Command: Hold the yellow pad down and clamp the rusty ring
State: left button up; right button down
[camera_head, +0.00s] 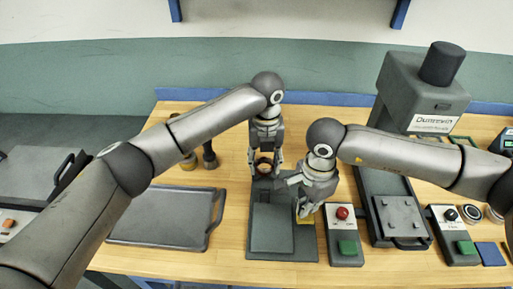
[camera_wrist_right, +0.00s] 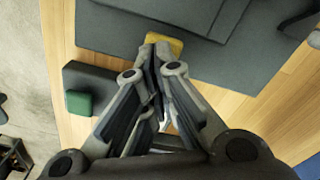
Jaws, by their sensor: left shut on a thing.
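The rusty ring (camera_head: 264,167) is between the fingers of my left gripper (camera_head: 265,170), at the back end of the dark grey clamp fixture (camera_head: 256,244). The fingers partly hide it, so I cannot tell whether it touches the fixture. The yellow pad (camera_head: 305,219) is on the right side of the fixture, partly covered by my right gripper (camera_head: 303,213). In the right wrist view, the yellow pad (camera_wrist_right: 178,44) shows just beyond the right gripper's fingertips (camera_wrist_right: 157,48). Those fingertips are close together and look shut. Whether they press on the pad is unclear.
A grey tray (camera_head: 160,242) lies left of the fixture. A control box with a red button (camera_head: 343,213) stands close on the right, with the grey grinder machine (camera_head: 425,95) beyond it. Two dark-handled tools (camera_head: 209,155) stand behind the tray.

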pick_arm(q)
jog(key=shift+s+d+f+m, duration=0.25)
jog(key=shift+s+m, duration=0.15)
jog(key=shift+m, duration=0.2)
pick_arm(e)
jog(key=shift+f, duration=0.25)
jog(key=shift+f, duration=1.65)
pick_arm(q)
jog(key=shift+f, duration=1.2)
